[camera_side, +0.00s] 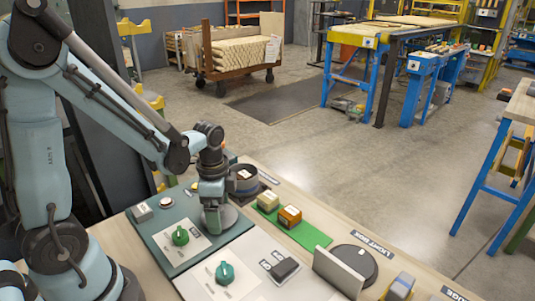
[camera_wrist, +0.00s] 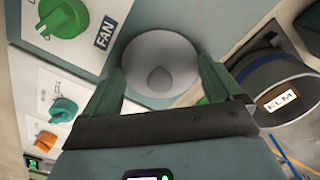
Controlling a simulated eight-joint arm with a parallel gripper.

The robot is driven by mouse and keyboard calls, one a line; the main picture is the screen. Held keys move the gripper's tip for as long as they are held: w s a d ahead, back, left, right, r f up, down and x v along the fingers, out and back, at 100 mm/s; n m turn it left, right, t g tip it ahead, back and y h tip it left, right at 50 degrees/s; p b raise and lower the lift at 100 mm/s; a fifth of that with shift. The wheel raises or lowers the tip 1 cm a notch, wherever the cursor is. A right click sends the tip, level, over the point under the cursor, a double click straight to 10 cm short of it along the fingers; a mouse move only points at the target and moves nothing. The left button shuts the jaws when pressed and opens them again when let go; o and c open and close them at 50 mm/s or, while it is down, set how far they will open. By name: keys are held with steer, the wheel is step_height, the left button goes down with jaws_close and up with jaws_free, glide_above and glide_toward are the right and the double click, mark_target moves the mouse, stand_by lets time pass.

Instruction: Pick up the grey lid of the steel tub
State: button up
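The grey lid (camera_wrist: 160,48) is a round disc with a small knob in its middle. In the side view the lid (camera_side: 230,216) lies on the teal panel, partly hidden by my gripper. My gripper (camera_wrist: 160,82) is open, its two fingers apart on either side of the lid's knob in the wrist view. In the side view my gripper (camera_side: 212,228) points down right over the lid; contact cannot be told.
A green knob (camera_side: 180,236) on a white plate stands close in front of the lid; the wrist view shows a FAN label (camera_wrist: 106,31). A green mat (camera_side: 305,234) with yellow and orange blocks lies to the right. A dark round disc (camera_side: 366,262) sits farther right.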

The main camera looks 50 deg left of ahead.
steer(key=c, duration=0.5)
steer(key=shift+o, duration=0.2)
steer(key=shift+r, duration=0.15)
steer(key=shift+r, duration=0.55)
steer(key=r, duration=0.1)
steer(key=d+r, duration=0.1)
steer(key=r, duration=0.1)
steer(key=shift+s+d+r, duration=0.2)
steer(key=shift+s+r, duration=0.05)
steer(key=s+d+r, duration=0.3)
steer(key=d+r, duration=0.2)
steer(key=d, duration=0.3)
steer(key=w+a+r, duration=0.2)
steer(key=w+a, duration=1.4)
steer(key=shift+s+d+f, duration=0.1)
steer(key=shift+d+f, duration=0.05)
steer(key=shift+f, duration=1.5)
steer(key=shift+s+d+f, duration=0.1)
steer(key=shift+d+f, duration=0.05)
steer(key=shift+f, duration=1.45)
